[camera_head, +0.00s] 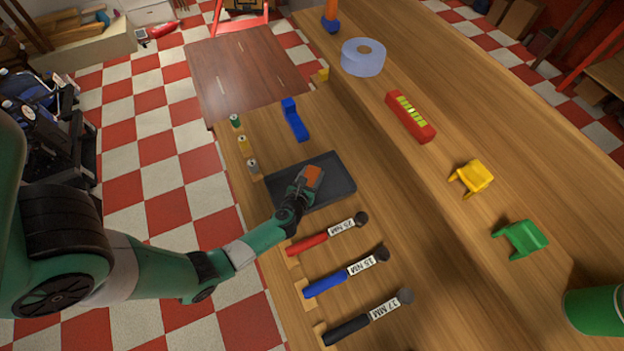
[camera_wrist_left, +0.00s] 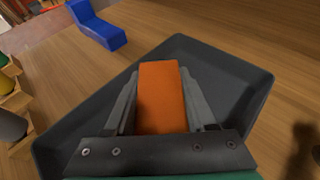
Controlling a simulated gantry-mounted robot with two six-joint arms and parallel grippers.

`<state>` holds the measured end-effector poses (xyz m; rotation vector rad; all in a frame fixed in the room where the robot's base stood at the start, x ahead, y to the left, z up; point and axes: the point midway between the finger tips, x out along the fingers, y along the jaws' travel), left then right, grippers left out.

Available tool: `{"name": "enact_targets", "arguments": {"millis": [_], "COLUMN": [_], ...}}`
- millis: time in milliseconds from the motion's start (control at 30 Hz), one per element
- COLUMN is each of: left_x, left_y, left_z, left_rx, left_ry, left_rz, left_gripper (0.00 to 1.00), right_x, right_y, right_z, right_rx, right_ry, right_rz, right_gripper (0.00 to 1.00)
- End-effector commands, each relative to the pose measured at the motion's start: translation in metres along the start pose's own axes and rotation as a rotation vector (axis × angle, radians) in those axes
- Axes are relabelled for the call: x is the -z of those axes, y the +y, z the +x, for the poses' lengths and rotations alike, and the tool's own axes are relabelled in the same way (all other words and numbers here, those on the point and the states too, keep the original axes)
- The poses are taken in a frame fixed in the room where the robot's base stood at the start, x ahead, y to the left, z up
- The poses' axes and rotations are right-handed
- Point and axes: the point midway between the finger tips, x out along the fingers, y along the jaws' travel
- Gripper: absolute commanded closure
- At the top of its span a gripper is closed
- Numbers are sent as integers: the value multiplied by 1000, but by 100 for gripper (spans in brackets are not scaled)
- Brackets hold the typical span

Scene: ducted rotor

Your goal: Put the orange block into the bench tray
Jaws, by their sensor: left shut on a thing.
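The orange block (camera_head: 312,175) is between the fingers of my left gripper (camera_head: 303,186), which is shut on it. In the left wrist view the block (camera_wrist_left: 161,95) lies lengthwise between the two grey fingers. The dark grey bench tray (camera_head: 341,187) is on the wooden bench. The block is over the inside of the tray, and the tray's rim (camera_wrist_left: 255,85) surrounds it in the left wrist view. I cannot tell whether the block touches the tray floor. My right gripper is not in view.
Torque wrenches with red (camera_head: 308,243), blue (camera_head: 325,287) and black (camera_head: 347,331) handles lie in front of the tray. A red bar (camera_head: 410,116) lies to the right.

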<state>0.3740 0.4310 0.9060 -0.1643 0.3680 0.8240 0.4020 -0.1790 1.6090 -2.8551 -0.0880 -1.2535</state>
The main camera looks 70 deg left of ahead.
Motion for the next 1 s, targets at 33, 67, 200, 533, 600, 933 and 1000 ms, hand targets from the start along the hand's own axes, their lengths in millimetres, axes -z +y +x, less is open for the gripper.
{"name": "enact_targets", "arguments": {"millis": [33, 67, 200, 533, 600, 933, 1000], "left_x": [17, 19, 16, 19, 19, 15, 16], "left_y": [0, 0, 0, 0, 0, 0, -1], "left_z": [6, 7, 6, 7, 7, 5, -1], "left_rx": [0, 1, 1, 1, 1, 1, 2], "left_ry": [1, 1, 0, 1, 1, 1, 2], "left_rz": [3, 2, 1, 1, 1, 1, 2], "left_gripper": [100, 100, 100, 26, 14, 14, 14], "right_x": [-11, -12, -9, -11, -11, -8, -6], "right_y": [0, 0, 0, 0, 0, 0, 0], "right_z": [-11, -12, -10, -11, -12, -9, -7], "right_rx": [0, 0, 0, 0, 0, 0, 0], "right_ry": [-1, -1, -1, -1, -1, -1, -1], "right_rz": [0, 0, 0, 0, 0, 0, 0], "right_gripper": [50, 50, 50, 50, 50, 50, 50]}}
